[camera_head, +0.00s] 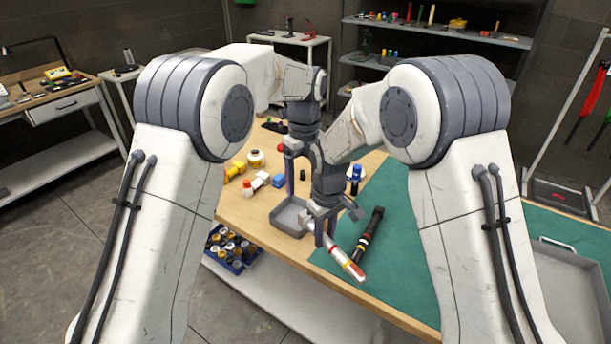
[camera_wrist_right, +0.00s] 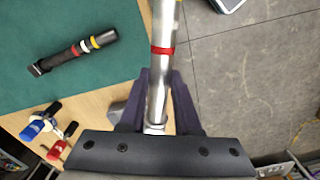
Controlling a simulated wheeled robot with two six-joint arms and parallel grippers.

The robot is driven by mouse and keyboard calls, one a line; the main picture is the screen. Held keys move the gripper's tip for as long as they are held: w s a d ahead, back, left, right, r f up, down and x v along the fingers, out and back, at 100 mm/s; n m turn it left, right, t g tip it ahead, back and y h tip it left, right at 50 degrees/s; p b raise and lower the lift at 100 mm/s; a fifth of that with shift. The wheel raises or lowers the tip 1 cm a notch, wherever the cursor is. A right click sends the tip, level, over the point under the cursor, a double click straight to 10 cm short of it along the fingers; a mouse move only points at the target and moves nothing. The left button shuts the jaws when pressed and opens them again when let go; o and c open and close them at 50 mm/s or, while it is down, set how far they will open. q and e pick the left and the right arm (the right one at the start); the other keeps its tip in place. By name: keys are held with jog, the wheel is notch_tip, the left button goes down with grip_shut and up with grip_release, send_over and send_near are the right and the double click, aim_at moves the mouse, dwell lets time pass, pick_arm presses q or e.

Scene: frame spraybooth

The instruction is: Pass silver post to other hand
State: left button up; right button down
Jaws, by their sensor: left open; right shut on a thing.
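The silver post (camera_head: 345,262) has red and yellow bands and sticks out from my right gripper (camera_head: 325,234) toward the front edge of the table. In the right wrist view, the post (camera_wrist_right: 161,70) runs lengthwise between the dark fingers of my right gripper (camera_wrist_right: 159,95), which are shut on it. A red band shows beyond the fingertips. My left gripper (camera_head: 291,178) is open behind and left of the right one, pointing down, partly hidden by the right arm. It is apart from the post.
A black banded post (camera_head: 372,230) lies on the green mat (camera_head: 390,195). A small grey tray (camera_head: 283,221) sits near the table's left front edge. Coloured bottles (camera_head: 260,180) and a tape roll (camera_head: 255,158) stand behind it. A blue bin of jars (camera_head: 238,264) is below.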

aim_at(305, 211)
pick_arm(q)
jog(key=shift+m, duration=0.4)
jog(key=f, duration=1.1)
jog(key=shift+w+d+f, duration=0.25)
jog(key=shift+w+f, duration=0.1)
jog(key=shift+d, duration=0.1)
grip_shut()
pick_arm(e)
jog(key=c, duration=0.5)
grip_release()
jog(key=shift+r, duration=0.1)
notch_tip(305, 211, up, 7)
jog(key=shift+w+a+f, duration=0.1)
jog(key=shift+w, duration=0.05)
pick_arm(q)
jog(key=shift+s+f, duration=0.1)
jog(key=shift+s, duration=0.05)
pick_arm(e)
jog(key=shift+a+r, duration=0.1)
jog(key=shift+r, duration=0.6)
